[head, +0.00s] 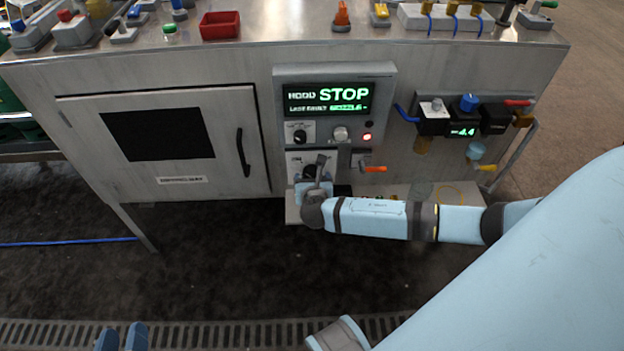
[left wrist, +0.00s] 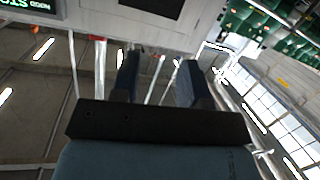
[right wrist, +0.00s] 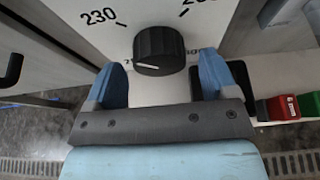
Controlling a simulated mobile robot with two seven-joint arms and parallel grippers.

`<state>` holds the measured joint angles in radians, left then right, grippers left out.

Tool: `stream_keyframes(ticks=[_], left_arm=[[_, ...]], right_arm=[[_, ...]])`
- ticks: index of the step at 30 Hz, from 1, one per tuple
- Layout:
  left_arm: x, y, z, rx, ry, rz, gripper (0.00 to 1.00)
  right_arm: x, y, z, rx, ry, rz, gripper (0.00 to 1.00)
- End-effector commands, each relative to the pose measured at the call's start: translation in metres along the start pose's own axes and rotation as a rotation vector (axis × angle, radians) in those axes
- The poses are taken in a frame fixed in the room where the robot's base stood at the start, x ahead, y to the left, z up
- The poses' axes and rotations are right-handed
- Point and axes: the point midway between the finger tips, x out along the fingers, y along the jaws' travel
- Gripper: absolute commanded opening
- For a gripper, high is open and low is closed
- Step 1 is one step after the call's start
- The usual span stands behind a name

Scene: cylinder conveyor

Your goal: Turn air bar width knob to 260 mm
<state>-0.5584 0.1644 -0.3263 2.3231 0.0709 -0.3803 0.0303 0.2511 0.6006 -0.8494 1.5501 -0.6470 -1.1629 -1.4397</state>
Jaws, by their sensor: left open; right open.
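The air bar width knob (right wrist: 158,45) is black and ribbed, on a pale panel in the right wrist view. Its white mark points left and slightly down. A 230 label (right wrist: 98,17) is at its upper left; another label at upper right is cut off. My right gripper (right wrist: 162,62) is open, its blue fingers on either side of the knob's lower part with visible gaps. In the head view my right gripper (head: 313,178) mostly hides the knob. My left gripper (head: 122,338) is open and empty at the bottom left, away from the machine; it also shows in the left wrist view (left wrist: 157,75).
A display (head: 327,99) reading STOP sits above, with a smaller black knob (head: 300,136), a silver knob (head: 340,133) and a lit red light (head: 367,137). An orange-handled lever (head: 374,169) is right of my right gripper. Red and green blocks (right wrist: 283,107) lie beside it.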

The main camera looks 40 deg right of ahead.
Motion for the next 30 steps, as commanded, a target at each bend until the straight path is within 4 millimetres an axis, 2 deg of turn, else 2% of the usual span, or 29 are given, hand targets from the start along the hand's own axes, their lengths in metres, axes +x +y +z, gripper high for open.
stream_keyframes(ticks=[1, 6, 15, 16, 22, 30], left_arm=[[0.002, 0.002, -0.002, -0.002, 0.020, 0.008, 0.41], [0.002, 0.006, -0.011, -0.009, 0.062, 0.021, 0.41], [0.002, 0.007, -0.014, -0.011, 0.073, 0.024, 0.41], [0.002, 0.007, -0.014, -0.010, 0.073, 0.024, 0.41], [0.002, 0.007, -0.014, -0.010, 0.072, 0.024, 0.41], [0.002, 0.007, -0.014, -0.009, 0.067, 0.023, 0.41]], right_arm=[[0.008, 0.000, -0.002, 0.000, -0.001, 0.000, 0.79], [0.020, 0.000, -0.001, 0.000, -0.001, 0.000, 0.79], [0.022, 0.000, 0.000, 0.000, 0.000, 0.001, 0.79], [0.022, 0.000, 0.000, 0.000, 0.000, 0.001, 0.77], [0.022, 0.000, 0.000, 0.000, 0.000, 0.001, 0.31], [0.022, 0.000, 0.000, 0.015, 0.001, 0.008, 0.30]])
